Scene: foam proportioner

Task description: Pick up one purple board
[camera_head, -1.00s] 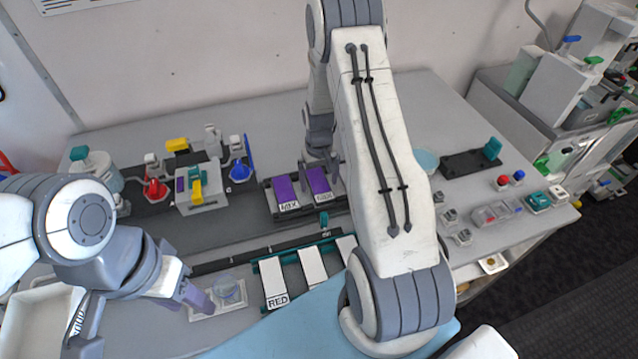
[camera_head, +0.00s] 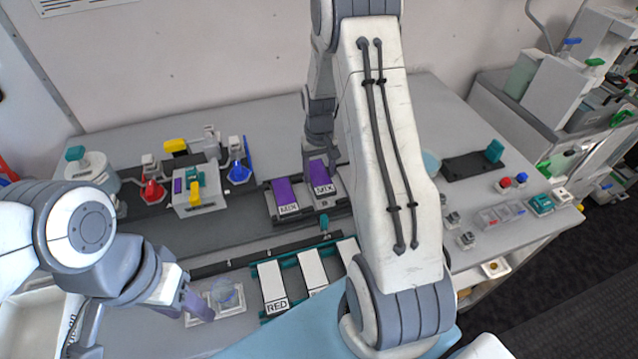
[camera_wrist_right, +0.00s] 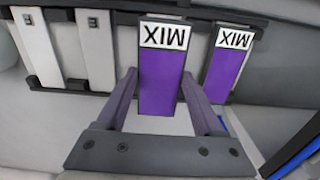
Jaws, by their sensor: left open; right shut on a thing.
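Two purple boards with white MIX labels are at the dark rack in the middle of the bench. The right one (camera_head: 321,172) sits higher than the left one (camera_head: 285,192). In the right wrist view, the held board (camera_wrist_right: 160,85) is between my right gripper's fingers (camera_wrist_right: 158,80) and looks larger than the other purple board (camera_wrist_right: 228,72). My right gripper is shut on it, and in the head view the arm partly hides the fingers. My left gripper (camera_head: 192,304) is open and empty beside a clear round dish at the lower left.
White boards, one labelled RED (camera_head: 273,287), lie in a teal-edged rack in front. A station with red and blue funnels (camera_head: 152,190) stands at the left. Small parts (camera_head: 497,217) and a teal-ended dark tray (camera_head: 472,165) are at the right. Grey bench shows between them.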

